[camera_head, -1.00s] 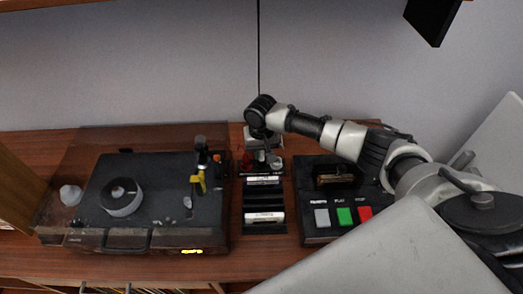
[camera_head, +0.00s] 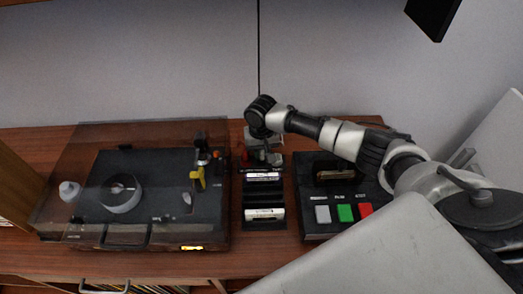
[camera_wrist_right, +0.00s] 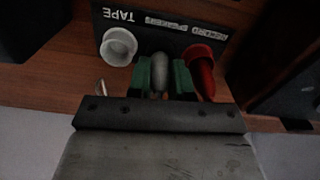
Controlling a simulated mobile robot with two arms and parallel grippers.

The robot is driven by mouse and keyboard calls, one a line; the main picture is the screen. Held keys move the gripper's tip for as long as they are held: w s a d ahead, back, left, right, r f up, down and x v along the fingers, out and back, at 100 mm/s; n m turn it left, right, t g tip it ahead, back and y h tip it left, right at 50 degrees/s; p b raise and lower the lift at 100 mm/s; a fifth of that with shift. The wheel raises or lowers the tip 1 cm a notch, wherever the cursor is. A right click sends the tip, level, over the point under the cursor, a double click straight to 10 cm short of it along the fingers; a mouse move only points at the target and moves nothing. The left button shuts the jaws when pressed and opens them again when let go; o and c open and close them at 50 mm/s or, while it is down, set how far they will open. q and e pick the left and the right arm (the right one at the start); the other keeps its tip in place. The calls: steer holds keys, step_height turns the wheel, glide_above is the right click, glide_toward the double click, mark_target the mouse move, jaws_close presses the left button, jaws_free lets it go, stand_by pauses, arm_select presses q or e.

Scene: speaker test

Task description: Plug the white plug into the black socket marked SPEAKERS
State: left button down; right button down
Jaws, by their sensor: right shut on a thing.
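My right gripper (camera_wrist_right: 160,78) has green fingertips, which are shut on the pale grey-white plug (camera_wrist_right: 159,68). In the head view the right gripper (camera_head: 262,156) is small and points down at the black connection panel. In the right wrist view the panel (camera_wrist_right: 160,12) carries upside-down lettering, with TAPE on the left and SPEAKERS near the middle. The plug's far end is close to the panel below the SPEAKERS label. The black socket is hidden behind the plug and fingers, so I cannot tell whether the plug is in it. My left gripper is not in view.
A white ring-shaped socket (camera_wrist_right: 118,46) is just left of the fingers, and a red plug or socket (camera_wrist_right: 203,62) is just right. A turntable (camera_head: 150,190) stands left of the panel. A tape deck with white, green and red buttons (camera_head: 344,213) stands right.

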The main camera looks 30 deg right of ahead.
steer(key=c, duration=0.9)
jaws_free()
steer(key=shift+c, duration=0.2)
steer(key=shift+o, duration=0.5)
steer(key=o, duration=0.3)
step_height(320, 180, up, 5)
steer(key=p, duration=0.6)
